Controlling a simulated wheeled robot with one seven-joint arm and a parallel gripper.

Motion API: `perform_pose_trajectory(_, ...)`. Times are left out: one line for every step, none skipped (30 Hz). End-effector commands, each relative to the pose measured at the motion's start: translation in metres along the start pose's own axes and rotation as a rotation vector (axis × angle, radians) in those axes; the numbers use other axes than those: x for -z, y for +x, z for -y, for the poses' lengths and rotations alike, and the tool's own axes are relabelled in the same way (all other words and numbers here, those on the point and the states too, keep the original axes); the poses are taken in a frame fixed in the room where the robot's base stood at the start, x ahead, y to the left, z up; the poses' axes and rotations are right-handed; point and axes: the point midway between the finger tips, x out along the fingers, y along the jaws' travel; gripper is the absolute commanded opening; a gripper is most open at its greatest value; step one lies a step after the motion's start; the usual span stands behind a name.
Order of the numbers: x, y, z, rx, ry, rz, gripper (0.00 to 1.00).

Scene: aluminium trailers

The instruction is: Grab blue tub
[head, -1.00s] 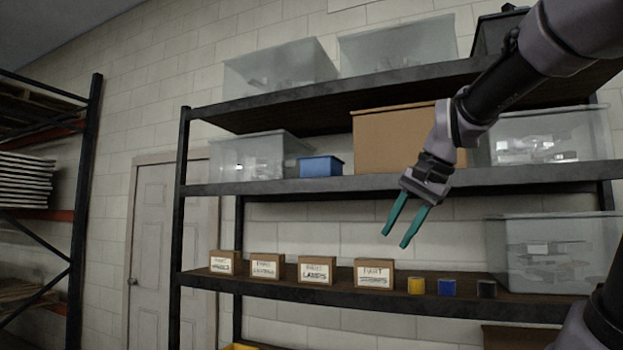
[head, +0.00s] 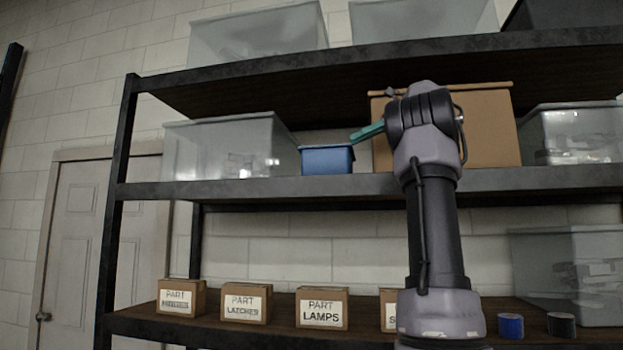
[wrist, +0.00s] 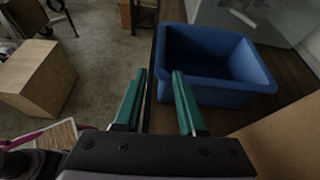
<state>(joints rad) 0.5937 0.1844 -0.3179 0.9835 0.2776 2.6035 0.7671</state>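The blue tub (head: 327,160) stands on the middle shelf, between a clear bin and a cardboard box. It is open-topped and looks empty in the wrist view (wrist: 222,92). My gripper (head: 366,132) is at the tub's right side in the head view, its teal fingers pointing left toward the tub's upper rim. In the wrist view my gripper (wrist: 160,80) has its two fingers apart with nothing between them. The right fingertip overlaps the tub's near wall in the picture; I cannot tell whether it touches. My arm hides part of the cardboard box.
The clear bin (head: 225,150) is left of the tub and the cardboard box (head: 490,130) right of it, both close. The upper shelf (head: 350,62) runs overhead. The middle shelf's front edge (head: 280,190) lies below. Small labelled boxes (head: 323,308) sit on the lower shelf.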

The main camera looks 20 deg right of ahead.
Motion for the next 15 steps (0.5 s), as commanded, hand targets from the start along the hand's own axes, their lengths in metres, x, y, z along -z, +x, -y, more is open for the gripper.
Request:
perform_pose_trajectory(-0.001, -0.003, 0.003, 0.0, 0.013, 0.006, 0.4)
perform_pose_trajectory(-0.002, -0.004, 0.003, -0.001, 0.019, 0.01, 0.4)
perform_pose_trajectory(-0.003, -0.004, 0.003, -0.002, 0.024, 0.013, 0.4)
perform_pose_trajectory(-0.004, -0.003, 0.003, -0.004, 0.027, 0.015, 0.4)
perform_pose_trajectory(-0.004, 0.0, 0.003, -0.006, 0.028, 0.017, 0.4)
perform_pose_trajectory(-0.004, 0.005, 0.003, -0.008, 0.027, 0.017, 0.4)
perform_pose_trajectory(-0.005, 0.009, 0.002, -0.008, 0.028, 0.017, 0.4)
perform_pose_trajectory(-0.005, 0.014, 0.002, -0.009, 0.027, 0.017, 0.4)
perform_pose_trajectory(-0.005, 0.02, 0.002, -0.009, 0.028, 0.017, 0.4)
perform_pose_trajectory(-0.005, 0.025, 0.002, -0.009, 0.027, 0.018, 0.4)
perform_pose_trajectory(-0.005, 0.03, 0.002, -0.009, 0.027, 0.018, 0.4)
perform_pose_trajectory(-0.005, 0.036, 0.002, -0.009, 0.026, 0.016, 0.4)
perform_pose_trajectory(-0.005, 0.04, 0.002, -0.009, 0.028, 0.017, 0.4)
perform_pose_trajectory(-0.005, 0.043, 0.002, -0.007, 0.027, 0.017, 0.4)
perform_pose_trajectory(-0.005, 0.046, 0.002, -0.007, 0.027, 0.017, 0.4)
